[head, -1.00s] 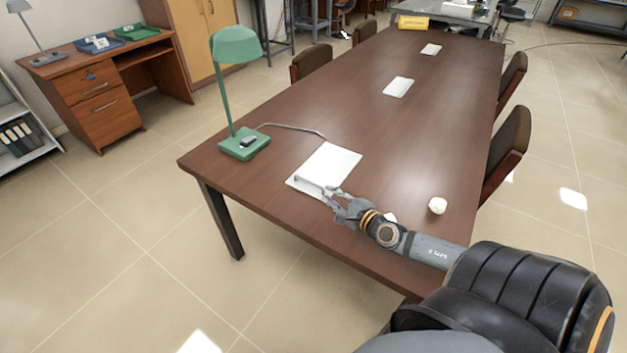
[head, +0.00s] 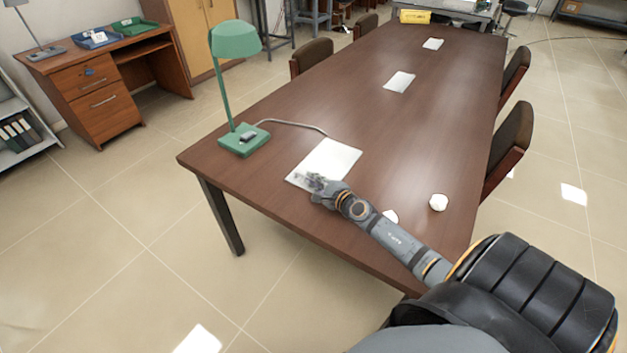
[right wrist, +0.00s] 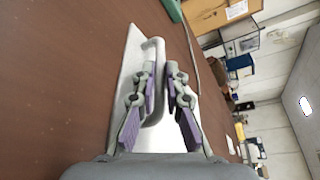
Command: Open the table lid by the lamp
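The table lid (head: 333,154) is a pale flat panel in the dark table top, just right of the green lamp (head: 236,95), and it lies flat. In the right wrist view the lid (right wrist: 130,62) carries a grey bar handle (right wrist: 156,52). My right gripper (head: 312,181) is over the lid's near left end. In the wrist view its two purple-padded fingers (right wrist: 160,75) are parted, with the handle between them and closer to the left finger. I cannot tell whether they touch. My left gripper is not in view.
The long brown table (head: 300,110) bears other pale panels (head: 399,82) farther back. The lamp's cable runs behind the lid. Chairs (head: 510,140) line the table sides.

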